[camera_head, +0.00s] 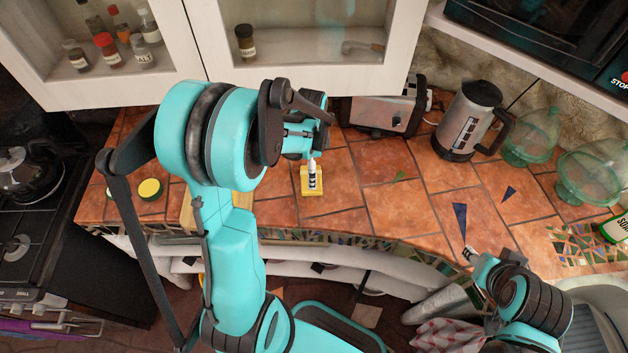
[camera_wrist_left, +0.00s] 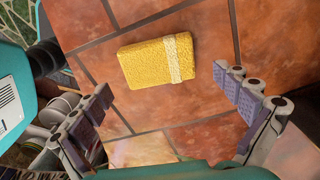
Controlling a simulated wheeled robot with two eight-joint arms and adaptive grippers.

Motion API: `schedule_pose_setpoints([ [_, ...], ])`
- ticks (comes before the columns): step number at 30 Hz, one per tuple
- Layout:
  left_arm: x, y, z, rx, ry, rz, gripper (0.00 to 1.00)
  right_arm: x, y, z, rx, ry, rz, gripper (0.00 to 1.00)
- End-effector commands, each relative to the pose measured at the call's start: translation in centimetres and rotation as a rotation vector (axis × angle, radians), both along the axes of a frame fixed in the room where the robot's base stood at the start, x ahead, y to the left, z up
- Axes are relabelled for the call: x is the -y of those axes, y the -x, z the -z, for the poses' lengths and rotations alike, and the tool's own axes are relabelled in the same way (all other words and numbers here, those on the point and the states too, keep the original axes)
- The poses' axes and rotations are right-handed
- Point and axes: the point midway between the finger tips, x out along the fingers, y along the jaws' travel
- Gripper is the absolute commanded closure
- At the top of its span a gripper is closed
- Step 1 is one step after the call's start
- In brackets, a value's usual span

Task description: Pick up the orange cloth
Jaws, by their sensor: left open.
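The orange cloth (camera_head: 306,190) is a small folded yellow-orange block on the tiled counter. In the left wrist view the cloth (camera_wrist_left: 152,62) lies flat, with a pale band near its right end. My left gripper (camera_head: 312,172) is above it in the head view, with its fingers pointing down and partly covering it. In the left wrist view my left gripper (camera_wrist_left: 166,86) is open and empty, one finger each side of the cloth, touching nothing that I can see. My right gripper (camera_head: 470,254) is by the counter's front edge at the right; its finger gap is too small to judge.
A toaster (camera_head: 378,112) and a kettle (camera_head: 467,120) stand behind the cloth to the right. Glass stands (camera_head: 530,138) are farther right. A yellow round item (camera_head: 150,189) lies at the left, near the stove (camera_head: 30,215). Tiles around the cloth are mostly clear.

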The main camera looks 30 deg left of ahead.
Motion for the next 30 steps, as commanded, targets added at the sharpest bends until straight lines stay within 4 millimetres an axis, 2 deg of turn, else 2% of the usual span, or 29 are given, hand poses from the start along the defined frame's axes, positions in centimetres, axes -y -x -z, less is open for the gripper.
schedule_pose_setpoints([
  [3, 0.1, 0.1, 2.2, 0.000, 0.000, 0.000, 0.00, 0.0, 0.0, 0.9, 0.000, 0.000, 0.000, 0.60],
  [6, 0.1, 0.1, 3.5, 0.001, -0.001, -0.001, 0.00, 0.0, 0.0, 1.3, 0.000, 0.000, 0.000, 0.60],
  [10, 0.1, 0.1, 4.2, 0.001, -0.001, -0.001, 0.00, 0.0, 0.0, 1.4, 0.000, 0.000, 0.000, 0.60],
  [16, 0.1, 0.1, 4.1, 0.001, -0.001, -0.001, 0.00, 0.0, 0.0, 1.3, 0.000, 0.000, 0.000, 0.60],
  [20, 0.1, 0.1, 4.1, 0.001, -0.001, -0.001, 0.34, 0.0, 0.0, 1.3, 0.000, 0.000, 0.000, 0.60],
  [21, 0.1, 0.1, 4.1, 0.001, -0.001, -0.002, 0.38, 0.0, 0.0, 1.3, 0.000, 0.000, 0.000, 0.60],
  [23, 0.1, 0.1, 4.1, 0.001, -0.001, -0.002, 0.39, 0.0, 0.0, 1.3, 0.000, 0.000, 0.000, 0.60],
  [24, 0.1, 0.1, 4.1, 0.001, -0.001, -0.002, 0.43, 0.0, 0.0, 1.3, 0.000, 0.000, 0.000, 0.60],
  [30, 0.1, 0.1, 4.0, 0.001, -0.001, -0.002, 0.43, 0.0, 0.0, 1.3, 0.000, 0.000, 0.000, 0.60],
])
